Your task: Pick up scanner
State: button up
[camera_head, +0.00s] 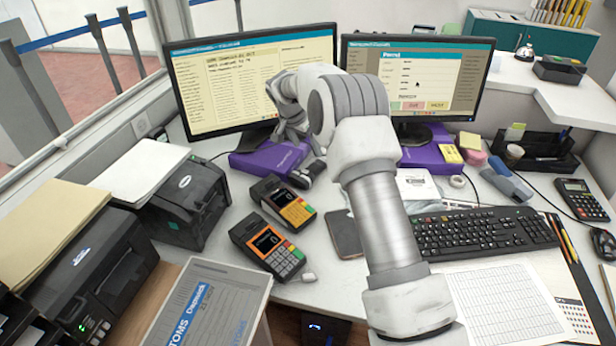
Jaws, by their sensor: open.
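A small black and grey handheld object (306,174), which looks like the scanner, lies on the desk in front of the left monitor, beside a purple box (262,162). My gripper (294,138) is open and hangs over the purple box, just behind and above this object. My own arm reaches up from the bottom of the view and bends left. Its wrist hides part of the gripper, and I cannot tell if the fingers touch anything.
Two card terminals (283,202) (267,249) stand left of a phone (343,233). Monitors (252,88) (418,84) rise behind my gripper. Printers (187,205) (92,273) fill the left. A keyboard (483,233) and papers (503,302) lie to the right.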

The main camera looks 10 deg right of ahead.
send_over(314, 167)
jog(key=s+a, duration=0.1)
notch_tip(314, 167, down, 5)
jog(key=shift+a+f+b, duration=0.15)
jog(key=shift+f+b, duration=0.05)
jog(key=shift+b, duration=0.1)
jog(key=x, duration=0.3)
jog(key=b+x, duration=0.1)
jog(key=x, duration=0.1)
jog(key=shift+s+a+f, duration=0.15)
jog(key=shift+s+f, duration=0.05)
jog(key=shift+s, duration=0.05)
jog(key=shift+r, duration=0.1)
grip_shut()
